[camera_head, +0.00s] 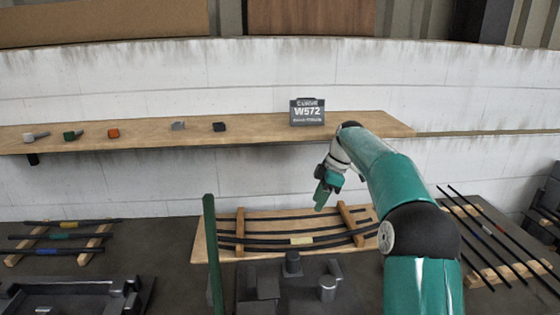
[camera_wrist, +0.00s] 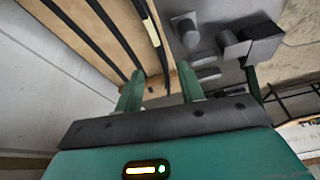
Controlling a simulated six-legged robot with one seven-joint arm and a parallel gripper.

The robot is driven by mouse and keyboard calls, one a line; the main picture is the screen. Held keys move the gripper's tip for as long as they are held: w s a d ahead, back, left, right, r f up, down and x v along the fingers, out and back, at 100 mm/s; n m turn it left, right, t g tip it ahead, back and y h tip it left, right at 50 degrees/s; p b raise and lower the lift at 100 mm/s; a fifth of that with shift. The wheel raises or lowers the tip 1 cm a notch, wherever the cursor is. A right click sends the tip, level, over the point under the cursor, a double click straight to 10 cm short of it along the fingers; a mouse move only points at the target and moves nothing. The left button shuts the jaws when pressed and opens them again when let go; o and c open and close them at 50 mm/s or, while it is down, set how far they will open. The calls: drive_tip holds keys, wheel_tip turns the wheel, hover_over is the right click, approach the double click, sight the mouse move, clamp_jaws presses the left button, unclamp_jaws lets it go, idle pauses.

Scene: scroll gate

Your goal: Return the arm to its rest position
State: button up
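My teal arm reaches forward from the lower right in the head view, bends at a dark joint and angles down at its end. My gripper (camera_head: 322,200) hangs in front of the white wall, below the wooden shelf's front edge and above the wooden rack with curved dark rods. In the wrist view my gripper (camera_wrist: 158,82) shows two green fingers standing apart with nothing held between them. The rack and its rods (camera_wrist: 110,35) lie beyond the fingertips there.
The wooden shelf (camera_head: 260,128) holds several small parts and a W572 sign (camera_head: 307,112). The curved-rod rack (camera_head: 225,246) is below. Dark fixture blocks (camera_head: 262,288) and a green upright post (camera_head: 211,250) stand in front. More rods lie left (camera_head: 62,237) and right (camera_head: 490,225).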

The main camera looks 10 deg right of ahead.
drive_tip(key=s+a+r+m+t+h, duration=0.15)
drive_tip(key=s+r+m, duration=0.3)
drive_tip(key=s, duration=0.55)
drive_tip(key=s+a+r+m+t+h, duration=0.1)
drive_tip(key=s+a+r+m+h, duration=0.25)
drive_tip(key=s, duration=0.65)
drive_tip(key=s+f+m+t, duration=0.1)
drive_tip(key=s+f+m, duration=0.2)
drive_tip(key=s, duration=0.7)
drive_tip(key=s+f+m+t+y, duration=0.1)
drive_tip(key=s+f+m, duration=0.2)
drive_tip(key=s, duration=0.7)
drive_tip(key=d+m, duration=0.1)
drive_tip(key=m, duration=0.1)
drive_tip(key=shift+s+m+t, duration=0.25)
drive_tip(key=shift+m+t, duration=0.05)
drive_tip(key=shift+t, duration=0.05)
